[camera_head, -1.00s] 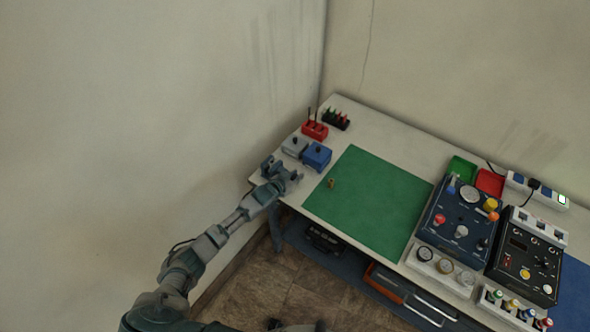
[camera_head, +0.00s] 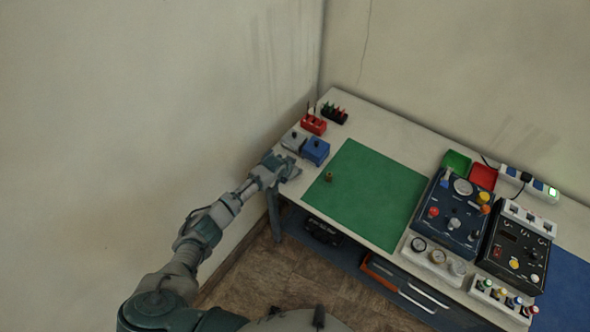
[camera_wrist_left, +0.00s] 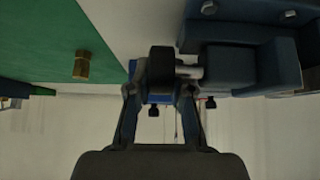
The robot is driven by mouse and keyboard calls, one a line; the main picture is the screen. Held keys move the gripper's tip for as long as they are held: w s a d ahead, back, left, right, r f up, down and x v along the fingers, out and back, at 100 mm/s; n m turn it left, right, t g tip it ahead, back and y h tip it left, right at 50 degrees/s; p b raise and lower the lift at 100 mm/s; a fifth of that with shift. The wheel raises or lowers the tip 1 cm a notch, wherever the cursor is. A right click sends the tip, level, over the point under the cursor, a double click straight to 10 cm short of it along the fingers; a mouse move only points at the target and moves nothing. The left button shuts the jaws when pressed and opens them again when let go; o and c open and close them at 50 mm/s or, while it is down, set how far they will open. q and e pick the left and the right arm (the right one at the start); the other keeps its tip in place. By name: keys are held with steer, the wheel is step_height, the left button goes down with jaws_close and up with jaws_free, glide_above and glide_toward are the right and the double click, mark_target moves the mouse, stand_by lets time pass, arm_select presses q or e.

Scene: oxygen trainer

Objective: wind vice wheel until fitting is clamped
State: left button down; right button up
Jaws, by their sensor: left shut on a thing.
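The blue-grey vice (camera_wrist_left: 238,65) fills the upper right of the left wrist view, with a metal shaft leading to its black wheel (camera_wrist_left: 162,60). My left gripper (camera_wrist_left: 160,88) is shut on this wheel, a finger on each side. In the head view my left gripper (camera_head: 286,171) is at the bench's left corner and covers most of the vice. The brass fitting (camera_head: 329,177) stands on the green mat, apart from the gripper; it also shows in the left wrist view (camera_wrist_left: 82,65). The space between the vice jaws is not clear. My right gripper is not in view.
A blue box (camera_head: 315,150), a grey box (camera_head: 293,141) and a red holder (camera_head: 313,124) stand just behind the vice. The green mat (camera_head: 375,200) is otherwise clear. Control panels (camera_head: 450,212) and gauges stand to the right. A wall is close on the left.

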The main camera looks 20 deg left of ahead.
arm_select(q)
steer(key=shift+d+r, duration=0.1)
steer(key=shift+d, duration=0.05)
steer(key=c, duration=1.3)
jaws_free()
steer(key=shift+w, duration=0.1)
steer(key=v, duration=1.1)
steer(key=shift+r, duration=0.2)
